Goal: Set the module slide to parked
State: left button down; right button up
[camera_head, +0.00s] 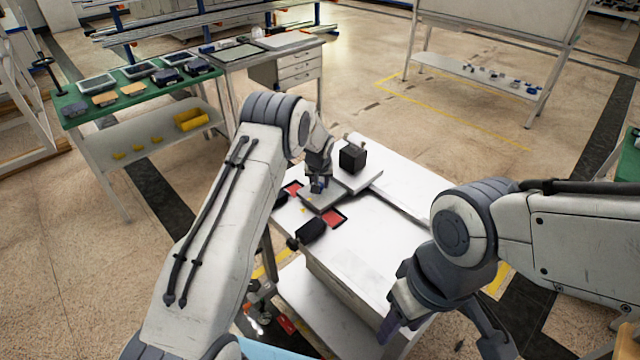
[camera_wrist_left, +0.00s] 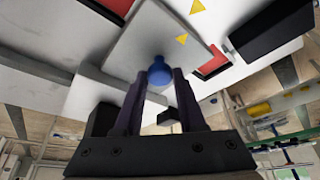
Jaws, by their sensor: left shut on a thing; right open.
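The module slide is a flat grey plate (camera_head: 322,198) on the white table (camera_head: 375,245); it also fills the upper middle of the left wrist view (camera_wrist_left: 140,45). A blue knob (camera_wrist_left: 159,70) stands on it. My left gripper (camera_head: 318,184) is shut on this knob; its fingers (camera_wrist_left: 159,88) sit on either side of it. Red-marked patches lie beside the plate, one toward the front (camera_head: 334,218) and one at the left (camera_head: 292,188).
A black block (camera_head: 352,157) stands behind the plate, and a dark module (camera_head: 312,230) lies in front of it. A green-topped bench (camera_head: 135,92) with several devices is at the back left. A shelf rack (camera_head: 480,75) stands at the back right. The table's right part is clear.

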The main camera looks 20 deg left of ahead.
pick_arm(q)
jog(key=c, duration=0.5)
grip_release()
jog(key=shift+r, duration=0.1)
jog(key=b+v, duration=0.2)
jog(key=v, duration=0.8)
jog(key=shift+s+r, duration=0.15)
